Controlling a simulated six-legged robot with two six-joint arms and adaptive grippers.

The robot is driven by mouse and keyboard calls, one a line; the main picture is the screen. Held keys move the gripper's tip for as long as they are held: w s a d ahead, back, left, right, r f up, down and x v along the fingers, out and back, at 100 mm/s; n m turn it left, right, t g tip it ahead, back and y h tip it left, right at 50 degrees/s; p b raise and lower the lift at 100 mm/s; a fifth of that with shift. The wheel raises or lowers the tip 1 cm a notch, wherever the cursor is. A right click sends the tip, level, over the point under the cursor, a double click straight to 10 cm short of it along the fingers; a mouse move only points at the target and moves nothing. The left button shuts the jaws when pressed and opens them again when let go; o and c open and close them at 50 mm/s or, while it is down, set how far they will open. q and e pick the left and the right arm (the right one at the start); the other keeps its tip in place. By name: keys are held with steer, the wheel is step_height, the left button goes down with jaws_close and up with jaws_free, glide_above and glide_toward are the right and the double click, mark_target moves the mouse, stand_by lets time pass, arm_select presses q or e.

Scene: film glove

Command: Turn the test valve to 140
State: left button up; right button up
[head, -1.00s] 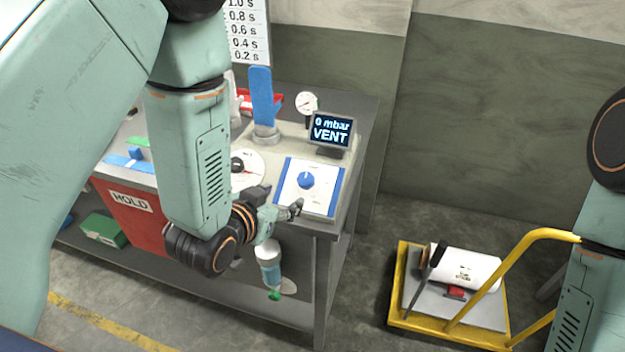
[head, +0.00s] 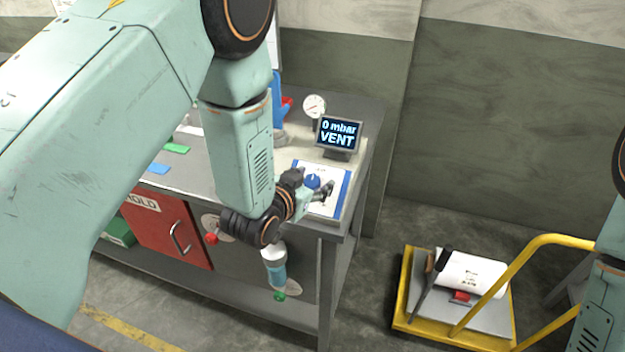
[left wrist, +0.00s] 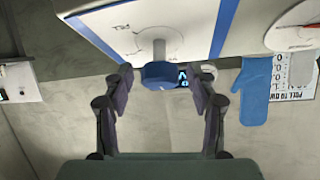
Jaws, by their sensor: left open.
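The test valve is a blue knob (head: 312,181) on a white plate with blue side stripes (head: 345,192) at the bench's right end. In the left wrist view the knob (left wrist: 158,74) stands out on a pale stem from the plate (left wrist: 118,30). My left gripper (head: 318,186) is open at the knob. In the left wrist view its two fingers (left wrist: 158,88) stand either side of the knob, with a gap on each side. A small display (head: 338,134) behind the plate reads "0 mbar VENT". My right gripper is not in view.
A round gauge (head: 314,106) stands beside the display. A red cabinet door (head: 165,232) is in the bench front. A yellow cart (head: 403,300) with a white roll (head: 470,272) stands on the floor at right. A blue glove shape (left wrist: 254,88) shows in the left wrist view.

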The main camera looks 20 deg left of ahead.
arm_select(q)
steer(key=shift+a+f, duration=0.1)
steer(key=shift+a, duration=0.05)
steer(key=shift+w+d, duration=0.2)
steer(key=shift+d, duration=0.15)
steer(key=shift+c, duration=1.2)
steer(key=shift+s+a, duration=0.15)
steer(key=shift+a, duration=0.1)
steer(key=c, duration=0.9)
